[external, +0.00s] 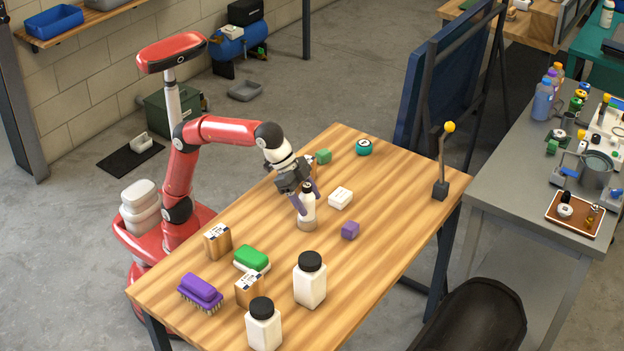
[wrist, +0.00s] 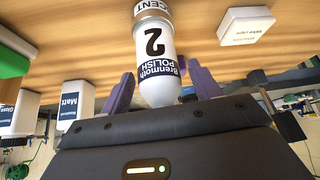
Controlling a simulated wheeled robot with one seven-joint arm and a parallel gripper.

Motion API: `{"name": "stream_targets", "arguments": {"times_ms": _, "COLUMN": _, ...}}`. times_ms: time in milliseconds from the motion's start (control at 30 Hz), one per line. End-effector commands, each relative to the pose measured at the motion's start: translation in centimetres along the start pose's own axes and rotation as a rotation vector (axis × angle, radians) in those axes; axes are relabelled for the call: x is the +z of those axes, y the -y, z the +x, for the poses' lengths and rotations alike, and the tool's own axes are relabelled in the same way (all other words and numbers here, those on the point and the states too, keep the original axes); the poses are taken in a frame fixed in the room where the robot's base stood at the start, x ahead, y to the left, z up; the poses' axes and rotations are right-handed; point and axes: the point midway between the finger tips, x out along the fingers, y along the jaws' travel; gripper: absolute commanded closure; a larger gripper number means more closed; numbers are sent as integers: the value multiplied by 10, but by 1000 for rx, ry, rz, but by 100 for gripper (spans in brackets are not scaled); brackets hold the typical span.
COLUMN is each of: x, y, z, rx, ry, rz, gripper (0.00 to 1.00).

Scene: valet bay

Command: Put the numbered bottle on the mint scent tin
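The numbered bottle (external: 308,203) is white, with a dark band and a black "2" in the wrist view (wrist: 155,50). It stands upright on a tan scent tin (external: 307,224), whose label is only partly in the wrist view (wrist: 150,8). A teal round tin (external: 363,147) with a pale top mark lies at the table's far end; its label is too small to read. My gripper (external: 307,196) has its purple fingers on either side of the bottle, with gaps visible in the wrist view (wrist: 163,88). It is open around the bottle.
Two white jars (external: 310,282), brushes (external: 201,291) and small boxes (external: 218,241) crowd the near end. A lever post (external: 441,170) stands at the right edge.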

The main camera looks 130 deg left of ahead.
Motion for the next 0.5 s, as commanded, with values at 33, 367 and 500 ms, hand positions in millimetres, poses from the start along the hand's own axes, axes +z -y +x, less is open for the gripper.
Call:
{"name": "stream_targets", "arguments": {"times_ms": 33, "x": 0, "y": 0, "z": 0, "rx": 0, "ry": 0, "rz": 0, "gripper": 38}}
{"name": "stream_targets", "arguments": {"times_ms": 367, "x": -3, "y": 0, "z": -8, "rx": 0, "ry": -1, "rz": 0, "gripper": 38}}
{"name": "stream_targets", "arguments": {"times_ms": 500, "x": -4, "y": 0, "z": -33, "rx": 1, "ry": -4, "rz": 0, "gripper": 38}}
